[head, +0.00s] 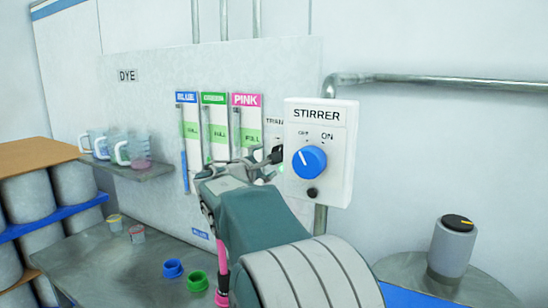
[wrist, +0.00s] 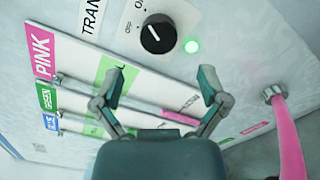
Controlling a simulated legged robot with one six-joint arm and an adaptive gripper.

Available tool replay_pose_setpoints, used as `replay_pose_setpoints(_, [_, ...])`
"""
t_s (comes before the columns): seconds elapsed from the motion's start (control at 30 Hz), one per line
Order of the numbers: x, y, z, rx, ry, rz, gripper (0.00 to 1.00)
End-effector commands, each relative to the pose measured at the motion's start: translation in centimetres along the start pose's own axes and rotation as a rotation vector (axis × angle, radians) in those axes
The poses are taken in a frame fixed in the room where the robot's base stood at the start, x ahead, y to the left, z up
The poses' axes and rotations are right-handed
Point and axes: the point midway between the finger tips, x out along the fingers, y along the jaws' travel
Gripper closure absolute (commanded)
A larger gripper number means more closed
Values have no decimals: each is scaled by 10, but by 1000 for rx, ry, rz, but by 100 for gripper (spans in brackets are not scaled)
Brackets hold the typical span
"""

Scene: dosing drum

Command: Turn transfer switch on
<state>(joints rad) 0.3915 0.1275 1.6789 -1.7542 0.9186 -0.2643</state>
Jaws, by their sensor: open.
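The transfer switch is a round black knob (wrist: 157,34) at the top of the wrist view, with a white pointer line, beside a partly visible TRAN label (wrist: 90,16). A green lamp (wrist: 192,46) glows next to it. My gripper (wrist: 161,84) is open, its two fingers spread apart with nothing between them. The fingers lie below the knob in the wrist view and apart from it in the picture. In the head view my gripper (head: 262,162) is in front of the panel and mostly covers the transfer switch.
The STIRRER box (head: 335,150) with a blue knob stands close right of my gripper. BLUE, GREEN and PINK gauges (head: 214,130) are on the panel. A pink hose (wrist: 286,135) is at right in the wrist view. Jugs (head: 120,150) stand on a shelf at left.

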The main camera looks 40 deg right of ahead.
Motion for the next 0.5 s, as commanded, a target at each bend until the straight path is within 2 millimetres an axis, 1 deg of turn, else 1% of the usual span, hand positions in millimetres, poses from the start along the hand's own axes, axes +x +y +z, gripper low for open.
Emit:
replay_pose_setpoints(0.03, [-12,1,-1,1,3,2,7])
replay_pose_setpoints(0.2, [-41,0,-1,0,2,1,7])
replay_pose_setpoints(0.33, [-53,0,-1,0,1,0,7])
replay_pose_setpoints(0.5, [-57,-1,-1,0,0,-1,7])
